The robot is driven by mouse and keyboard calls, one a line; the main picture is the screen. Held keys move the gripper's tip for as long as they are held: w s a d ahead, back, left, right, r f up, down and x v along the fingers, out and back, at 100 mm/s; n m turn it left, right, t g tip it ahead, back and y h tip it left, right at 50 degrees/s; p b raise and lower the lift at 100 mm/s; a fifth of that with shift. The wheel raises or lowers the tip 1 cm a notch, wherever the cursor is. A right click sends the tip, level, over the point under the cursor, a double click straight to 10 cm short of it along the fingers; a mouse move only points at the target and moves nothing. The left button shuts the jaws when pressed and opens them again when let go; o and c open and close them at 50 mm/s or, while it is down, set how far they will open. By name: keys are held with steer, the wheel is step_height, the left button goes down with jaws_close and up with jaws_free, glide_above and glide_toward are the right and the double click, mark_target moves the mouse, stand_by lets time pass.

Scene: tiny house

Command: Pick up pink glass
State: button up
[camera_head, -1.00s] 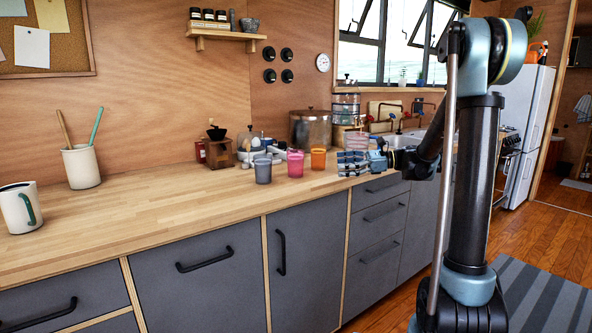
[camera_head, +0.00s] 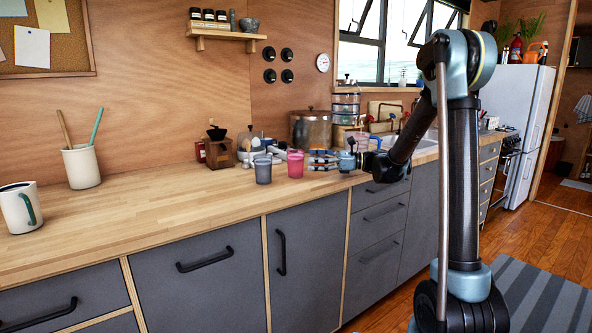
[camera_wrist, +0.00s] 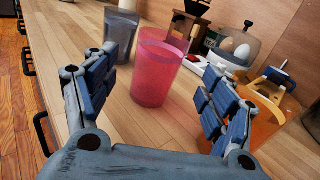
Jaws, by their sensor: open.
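The pink glass (camera_head: 295,165) stands upright on the wooden counter. In the wrist view the pink glass (camera_wrist: 158,68) is just ahead, in the gap between the fingers. My gripper (camera_head: 313,160) is open and just right of the pink glass in the head view. In the wrist view my gripper (camera_wrist: 163,82) has its blue-padded fingers spread to either side, with no visible hold on the glass.
A grey glass (camera_head: 263,171) stands left of the pink one, behind the left finger in the wrist view. A wooden grinder (camera_head: 218,151) and an egg holder (camera_wrist: 236,46) stand behind.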

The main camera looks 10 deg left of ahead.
mark_target(303, 159)
steer(key=shift+s+a, duration=0.25)
steer(key=shift+a, duration=1.55)
steer(key=shift+s+a, duration=0.2)
steer(key=shift+a, duration=1.55)
steer(key=shift+c, duration=0.6)
steer(key=c, duration=1.1)
